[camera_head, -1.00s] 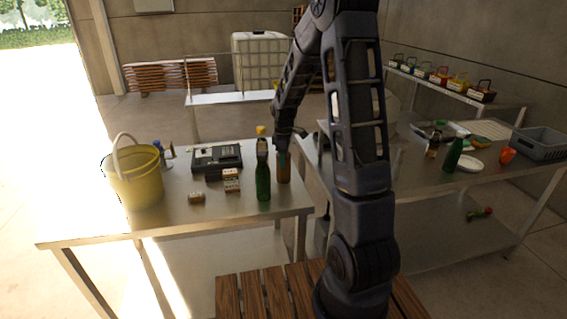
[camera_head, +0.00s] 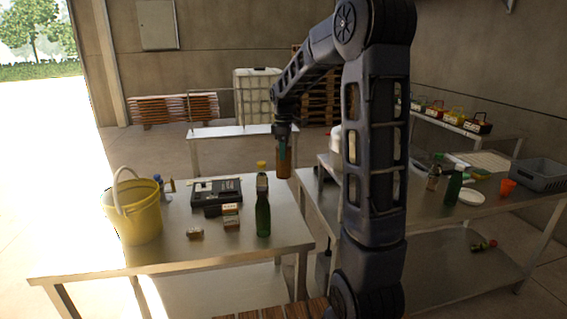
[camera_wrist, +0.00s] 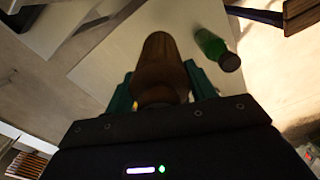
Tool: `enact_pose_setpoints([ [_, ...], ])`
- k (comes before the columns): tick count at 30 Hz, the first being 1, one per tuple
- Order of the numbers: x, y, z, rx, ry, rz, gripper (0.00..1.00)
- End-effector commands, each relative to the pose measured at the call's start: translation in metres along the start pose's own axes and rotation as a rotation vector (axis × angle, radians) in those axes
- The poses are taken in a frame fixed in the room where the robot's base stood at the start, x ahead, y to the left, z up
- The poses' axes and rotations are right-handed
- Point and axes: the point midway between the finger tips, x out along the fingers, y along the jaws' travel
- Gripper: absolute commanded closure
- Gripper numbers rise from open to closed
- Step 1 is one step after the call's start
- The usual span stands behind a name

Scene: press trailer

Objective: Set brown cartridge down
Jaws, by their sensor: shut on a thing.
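The brown cartridge (camera_head: 284,164) hangs upright from my gripper (camera_head: 284,148), above the back right part of the left metal table (camera_head: 170,225). In the wrist view the brown cartridge (camera_wrist: 161,62) sits between the two green fingers of my gripper (camera_wrist: 160,88), which are shut on it. Its lower end is clear of the tabletop. A green bottle (camera_head: 263,208) stands on the table to the left of and nearer than the cartridge. The green bottle (camera_wrist: 213,46) also shows in the wrist view, apart from the cartridge.
A yellow bucket (camera_head: 137,222), a black case (camera_head: 214,192) and small boxes (camera_head: 231,214) stand on the left table. The right table (camera_head: 415,212) holds another green bottle (camera_head: 453,188), a white plate (camera_head: 471,197) and a grey crate (camera_head: 540,175). The left table's front right is clear.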

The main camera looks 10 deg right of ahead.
Motion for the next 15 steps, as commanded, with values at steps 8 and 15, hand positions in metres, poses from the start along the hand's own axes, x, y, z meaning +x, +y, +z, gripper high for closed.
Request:
enact_pose_setpoints([
  [8,-0.017,0.022,-0.012,0.003,0.001,0.000,0.78],
  [15,-0.029,0.082,-0.044,0.017,0.001,0.000,0.78],
])
